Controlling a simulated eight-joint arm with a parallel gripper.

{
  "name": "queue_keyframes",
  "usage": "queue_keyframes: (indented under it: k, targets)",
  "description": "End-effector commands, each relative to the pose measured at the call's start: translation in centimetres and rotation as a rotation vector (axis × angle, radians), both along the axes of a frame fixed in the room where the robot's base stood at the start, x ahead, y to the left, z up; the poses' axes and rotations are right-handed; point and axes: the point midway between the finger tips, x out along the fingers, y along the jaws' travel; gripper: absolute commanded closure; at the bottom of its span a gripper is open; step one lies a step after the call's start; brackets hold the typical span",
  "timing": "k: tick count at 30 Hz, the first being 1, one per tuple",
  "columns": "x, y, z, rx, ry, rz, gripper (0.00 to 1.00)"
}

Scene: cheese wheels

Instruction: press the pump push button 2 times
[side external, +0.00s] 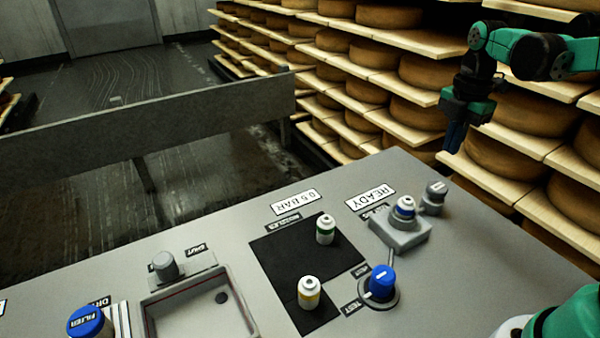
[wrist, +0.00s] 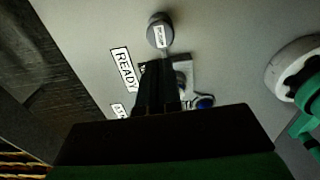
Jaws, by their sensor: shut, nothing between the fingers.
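The pump push button (side external: 434,196) is a grey round knob with a small white label at the right rear of the grey panel. It also shows in the wrist view (wrist: 160,30), beyond my fingertips, with its label too small to read surely. My gripper (side external: 455,140) is shut and empty, pointing down in the air above and behind the panel's right rear edge. In the wrist view my dark fingers (wrist: 157,82) are together and hide part of the panel below the button. I see no contact with the button.
A blue knob (side external: 381,283) sits in front. Cheese shelves (side external: 480,150) rise close behind my gripper.

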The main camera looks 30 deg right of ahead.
Motion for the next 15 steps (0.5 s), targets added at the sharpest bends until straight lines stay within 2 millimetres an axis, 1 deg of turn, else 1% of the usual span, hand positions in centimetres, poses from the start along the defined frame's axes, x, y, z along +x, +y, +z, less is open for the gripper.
queue_keyframes:
  k: [1, 3, 9, 15]
  targets:
    - [0.0, 0.0, -0.9, 0.000, 0.000, 0.000, 1.00]
    - [0.0, 0.0, -2.2, 0.000, 0.000, 0.000, 1.00]
    - [0.0, 0.0, -5.3, 0.000, 0.000, 0.000, 1.00]
    - [0.0, 0.0, -7.1, 0.000, -0.001, 0.000, 1.00]
